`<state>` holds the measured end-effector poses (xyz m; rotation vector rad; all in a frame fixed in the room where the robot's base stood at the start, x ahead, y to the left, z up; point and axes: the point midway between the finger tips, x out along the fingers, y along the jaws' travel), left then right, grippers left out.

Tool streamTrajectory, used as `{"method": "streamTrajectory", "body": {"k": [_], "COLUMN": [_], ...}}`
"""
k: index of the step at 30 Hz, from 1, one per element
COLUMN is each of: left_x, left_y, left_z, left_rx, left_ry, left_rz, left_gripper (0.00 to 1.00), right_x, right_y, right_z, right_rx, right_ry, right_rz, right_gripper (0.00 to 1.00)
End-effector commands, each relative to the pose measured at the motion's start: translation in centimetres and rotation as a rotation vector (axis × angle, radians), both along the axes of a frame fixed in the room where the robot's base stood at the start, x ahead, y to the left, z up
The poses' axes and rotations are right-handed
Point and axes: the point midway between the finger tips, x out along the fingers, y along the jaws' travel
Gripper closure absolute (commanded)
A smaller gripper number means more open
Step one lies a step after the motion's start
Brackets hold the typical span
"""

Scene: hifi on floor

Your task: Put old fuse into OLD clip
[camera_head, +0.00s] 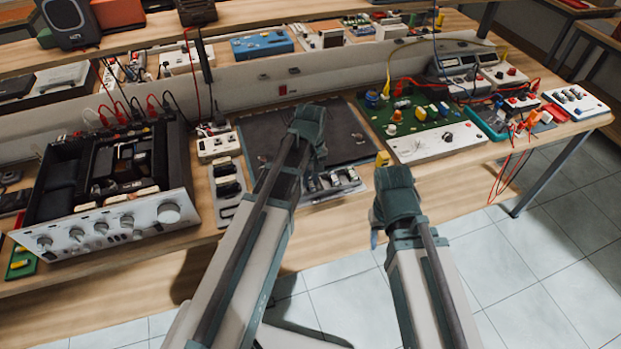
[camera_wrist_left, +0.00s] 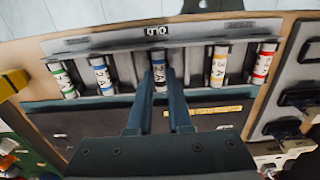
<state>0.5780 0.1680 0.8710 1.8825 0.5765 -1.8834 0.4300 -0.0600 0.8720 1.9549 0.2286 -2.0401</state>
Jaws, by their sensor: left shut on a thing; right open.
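The fuse rack (camera_wrist_left: 130,40) is a grey tray with several colour-banded fuses standing side by side. Its middle slot lies by a label (camera_wrist_left: 156,30) that appears to read OLD upside down. My left gripper (camera_wrist_left: 160,98) is shut on the old fuse (camera_wrist_left: 159,73), a pale fuse with a dark band, at that middle slot. I cannot tell whether it is fully seated in the clip. In the head view the rack (camera_head: 345,188) is partly hidden behind my left gripper (camera_head: 308,130). My right gripper (camera_head: 388,205) is open and empty, right of the rack near the bench edge.
Green-, blue-, yellow- and red-banded fuses flank the middle slot. A dark mat (camera_head: 345,125) lies behind the rack. An opened amplifier (camera_head: 110,185) stands left, and a circuit board (camera_head: 420,112) with cables lies right. A strip of black parts (camera_head: 230,185) is close by.

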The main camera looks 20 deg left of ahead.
Motion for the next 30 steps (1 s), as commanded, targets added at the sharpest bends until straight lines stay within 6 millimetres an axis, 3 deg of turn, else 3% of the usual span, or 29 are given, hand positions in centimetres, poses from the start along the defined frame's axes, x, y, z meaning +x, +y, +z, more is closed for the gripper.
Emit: {"method": "streamTrajectory", "body": {"k": [8, 9, 15, 30], "left_x": [0.0, 0.0, 0.0, 0.0], "left_y": [0.0, 0.0, 0.0, 0.0], "left_z": [0.0, 0.0, 0.0, 0.9], "left_rx": [0.0, 0.0, 0.0, 0.0], "left_ry": [0.0, 0.0, 0.0, 0.0], "left_rz": [0.0, 0.0, 0.0, 0.0], "left_gripper": [1.0, 0.79, 0.47, 0.47], "right_x": [0.0, 0.0, 0.0, 0.0], "right_y": [0.0, 0.0, 0.0, 0.0], "right_z": [0.0, 0.0, 0.0, 0.9], "right_rx": [0.0, 0.0, 0.0, 0.0], "right_ry": [0.0, 0.0, 0.0, 0.0], "right_rz": [0.0, 0.0, 0.0, 0.0], "right_gripper": [0.5, 0.5, 0.5, 0.5]}}
